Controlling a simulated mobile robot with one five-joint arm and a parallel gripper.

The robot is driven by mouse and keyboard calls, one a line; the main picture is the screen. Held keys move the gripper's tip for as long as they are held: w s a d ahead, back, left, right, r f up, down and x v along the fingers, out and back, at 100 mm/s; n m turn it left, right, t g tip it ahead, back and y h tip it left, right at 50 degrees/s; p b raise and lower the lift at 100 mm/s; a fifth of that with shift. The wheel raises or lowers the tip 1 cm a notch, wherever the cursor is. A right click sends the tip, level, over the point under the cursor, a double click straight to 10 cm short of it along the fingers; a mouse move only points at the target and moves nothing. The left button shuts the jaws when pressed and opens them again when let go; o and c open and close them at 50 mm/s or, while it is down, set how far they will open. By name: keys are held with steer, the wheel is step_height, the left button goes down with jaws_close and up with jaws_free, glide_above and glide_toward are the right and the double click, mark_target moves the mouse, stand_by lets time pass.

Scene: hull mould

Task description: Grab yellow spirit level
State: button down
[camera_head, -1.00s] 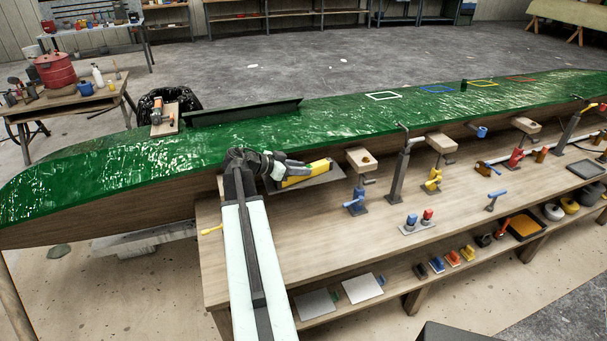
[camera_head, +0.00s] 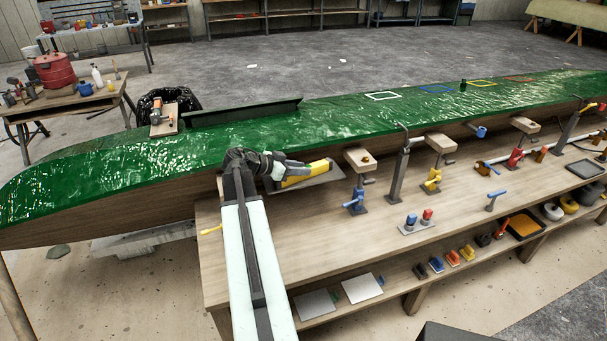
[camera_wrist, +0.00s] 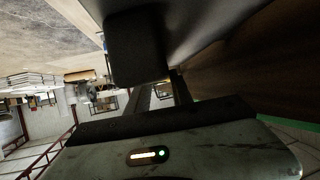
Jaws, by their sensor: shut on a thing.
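The yellow spirit level (camera_head: 307,173) lies at the near side of the green hull, above a grey plate (camera_head: 308,183) on the wooden bench. My gripper (camera_head: 284,171) is at its left end and is shut on it. The gripper's fingers hide that end of the level. The wrist view is dark and tilted, and the level cannot be clearly made out there. Whether the level still touches the plate cannot be told.
The green hull (camera_head: 215,143) runs behind my gripper. On the bench (camera_head: 285,245) to the right stand a wooden-topped blue clamp (camera_head: 356,200), a grey post (camera_head: 399,170) and a yellow clamp (camera_head: 432,182). The bench front between them and my arm is clear.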

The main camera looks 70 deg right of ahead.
stand_by(0.3)
step_height(320, 180, up, 10)
steer(key=p, duration=1)
